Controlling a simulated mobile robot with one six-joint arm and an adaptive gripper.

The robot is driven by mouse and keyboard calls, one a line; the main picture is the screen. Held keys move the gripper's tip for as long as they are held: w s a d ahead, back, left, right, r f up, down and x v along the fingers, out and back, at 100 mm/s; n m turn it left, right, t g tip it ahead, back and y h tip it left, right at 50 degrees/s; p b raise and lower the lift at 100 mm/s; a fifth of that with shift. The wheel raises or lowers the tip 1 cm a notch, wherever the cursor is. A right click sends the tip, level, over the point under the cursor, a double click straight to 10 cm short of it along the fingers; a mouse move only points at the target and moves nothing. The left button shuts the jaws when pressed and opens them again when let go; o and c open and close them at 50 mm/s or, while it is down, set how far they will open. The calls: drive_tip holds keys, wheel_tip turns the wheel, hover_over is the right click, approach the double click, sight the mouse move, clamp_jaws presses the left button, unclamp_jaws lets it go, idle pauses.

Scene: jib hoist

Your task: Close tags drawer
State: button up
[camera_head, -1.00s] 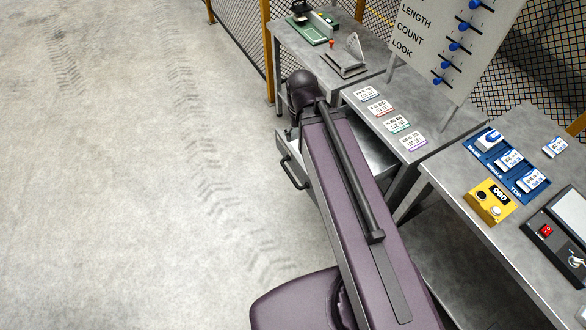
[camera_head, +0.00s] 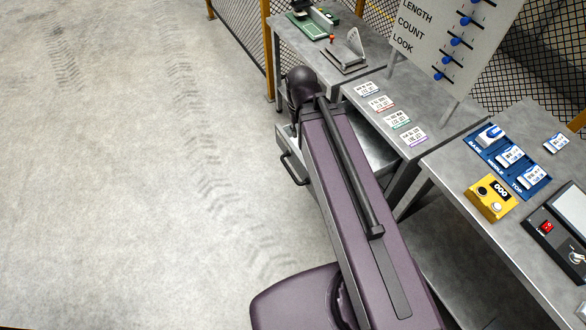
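The tags drawer (camera_head: 288,148) is a grey metal drawer under the middle table. It stands pulled out to the left of the table, with a dark bar handle (camera_head: 293,170) on its front. My purple arm lies across the drawer and hides much of its inside. The far end of my arm is over the drawer's far side. My gripper is hidden behind the arm, so its fingers and their contact with the drawer cannot be seen.
Several tags lie on the middle table (camera_head: 440,118). A right table carries a blue tray (camera_head: 487,155), a yellow counter box (camera_head: 492,199) and a black device (camera_head: 555,240). A back table (camera_head: 300,42) holds small tools. The floor at left is clear.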

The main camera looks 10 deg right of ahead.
wheel_tip(320, 180, down, 5)
drive_tip(key=b, duration=0.4)
drive_tip(key=shift+w+r, duration=0.1)
drive_tip(key=shift+w, duration=0.05)
clamp_jaws()
drive_tip(key=shift+a+r, duration=0.1)
